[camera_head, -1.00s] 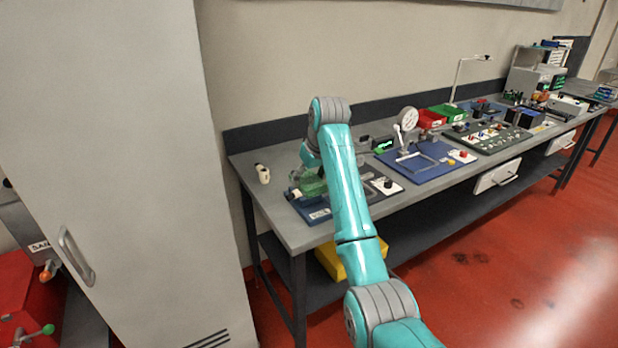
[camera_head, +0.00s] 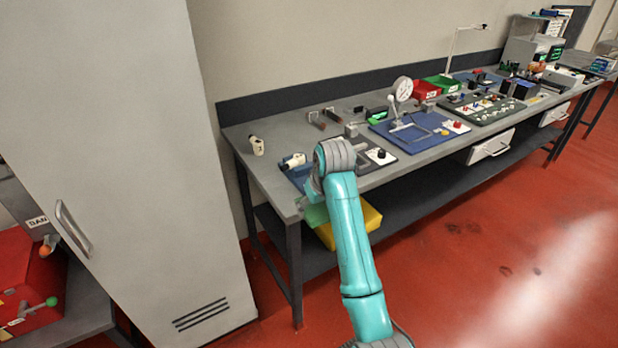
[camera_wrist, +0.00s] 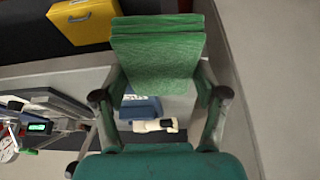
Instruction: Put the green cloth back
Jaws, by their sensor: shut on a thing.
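The green cloth (camera_wrist: 158,50) is a folded textured pad in the wrist view, held between the two fingers of my gripper (camera_wrist: 160,80). In the head view a bit of the green cloth (camera_head: 316,214) shows beside my arm, by the front edge of the grey workbench (camera_head: 262,170). My gripper is mostly hidden behind my own arm there. The cloth overlaps the yellow box (camera_head: 357,222) in that view; I cannot tell its exact height.
A white-and-black piece (camera_head: 294,161) and a small white cup-like item (camera_head: 257,146) are on the bench's left end. A tall grey cabinet (camera_head: 120,130) is at left. Red floor is open at right.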

